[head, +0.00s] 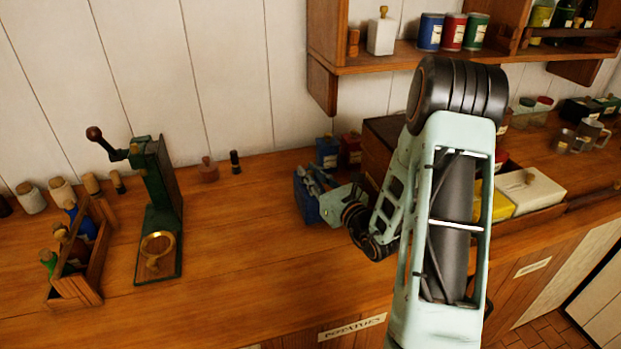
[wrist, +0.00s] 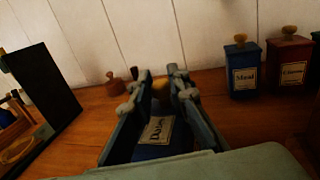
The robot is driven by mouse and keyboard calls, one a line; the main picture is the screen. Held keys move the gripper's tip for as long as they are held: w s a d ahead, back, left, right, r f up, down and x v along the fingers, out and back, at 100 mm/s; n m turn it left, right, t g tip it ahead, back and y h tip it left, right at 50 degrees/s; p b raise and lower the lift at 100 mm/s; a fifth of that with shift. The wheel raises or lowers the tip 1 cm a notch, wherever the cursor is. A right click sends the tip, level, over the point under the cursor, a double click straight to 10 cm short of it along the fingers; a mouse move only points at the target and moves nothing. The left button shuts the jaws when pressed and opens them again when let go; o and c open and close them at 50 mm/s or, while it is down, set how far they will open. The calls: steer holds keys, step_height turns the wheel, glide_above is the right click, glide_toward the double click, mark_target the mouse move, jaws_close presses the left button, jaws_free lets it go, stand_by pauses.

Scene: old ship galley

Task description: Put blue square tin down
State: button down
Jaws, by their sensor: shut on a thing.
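My gripper (head: 316,183) is shut on a blue square tin (head: 304,203) over the wooden counter (head: 235,225), left of the arm. In the wrist view the tin (wrist: 150,153) sits between the two fingers of my gripper (wrist: 158,88), with a pale label and a round wooden knob facing away. The fingers and wrist hide much of the tin. I cannot tell whether its base touches the counter.
Another blue tin (wrist: 243,72) and a red tin (wrist: 288,66) stand just behind, to the right. A green hand-cranked device (head: 160,205) and a wooden bottle carrier (head: 80,265) stand left. Bare counter lies between the device and the held tin. A shelf (head: 400,60) hangs above.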

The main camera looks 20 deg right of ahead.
steer(key=shift+f, duration=0.65)
steer(key=shift+f, duration=0.15)
steer(key=c, duration=1.8)
jaws_free()
steer(key=shift+c, duration=0.2)
